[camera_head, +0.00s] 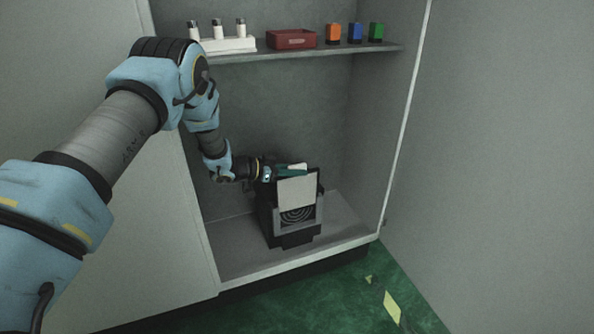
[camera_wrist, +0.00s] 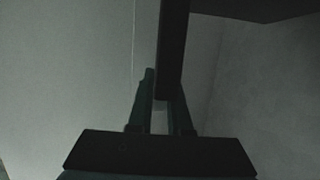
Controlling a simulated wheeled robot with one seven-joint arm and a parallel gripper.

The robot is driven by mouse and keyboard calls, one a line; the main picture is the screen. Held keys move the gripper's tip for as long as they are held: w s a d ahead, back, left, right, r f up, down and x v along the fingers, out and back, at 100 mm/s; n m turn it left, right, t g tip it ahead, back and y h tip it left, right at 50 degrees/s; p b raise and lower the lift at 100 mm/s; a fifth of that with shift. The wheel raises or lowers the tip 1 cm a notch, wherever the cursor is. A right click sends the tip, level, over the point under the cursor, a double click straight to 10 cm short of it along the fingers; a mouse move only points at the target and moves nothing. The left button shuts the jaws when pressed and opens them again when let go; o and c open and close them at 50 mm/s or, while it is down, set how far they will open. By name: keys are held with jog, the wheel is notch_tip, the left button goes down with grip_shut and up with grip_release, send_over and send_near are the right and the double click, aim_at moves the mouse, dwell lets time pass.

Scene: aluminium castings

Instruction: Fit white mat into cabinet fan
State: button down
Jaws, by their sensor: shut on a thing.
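The white mat (camera_head: 297,192) is a flat pale panel, held upright at the top front of the cabinet fan. The cabinet fan (camera_head: 297,216) is a dark box with a grey front frame and a round ringed grille, standing on the cabinet floor. The mat covers the upper part of the grille; I cannot tell how far it sits in the frame. My gripper (camera_head: 290,171) is shut on the mat at its top edge, reaching in from the left. In the wrist view, my gripper's fingers (camera_wrist: 160,105) are dark and close together on a thin upright piece.
A shelf (camera_head: 300,53) above holds a white rack with several bottles (camera_head: 228,44), a red tray (camera_head: 291,39), and orange (camera_head: 333,34), blue (camera_head: 355,33) and green (camera_head: 376,32) blocks. The cabinet's right wall (camera_head: 405,120) is close. Yellow scraps (camera_head: 392,307) lie on the green floor.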

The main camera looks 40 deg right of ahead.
jog(key=b, duration=0.5)
send_over(297, 209)
jog(key=shift+w+d+f, duration=0.15)
jog(key=shift+f, duration=1.8)
jog(key=shift+w+d+f, duration=0.1)
jog(key=shift+f, duration=1.85)
jog(key=c, duration=0.8)
grip_release()
jog(key=shift+o, duration=0.2)
notch_tip(297, 209, up, 10)
jog(key=shift+r+p, duration=0.1)
jog(key=shift+p, duration=0.7)
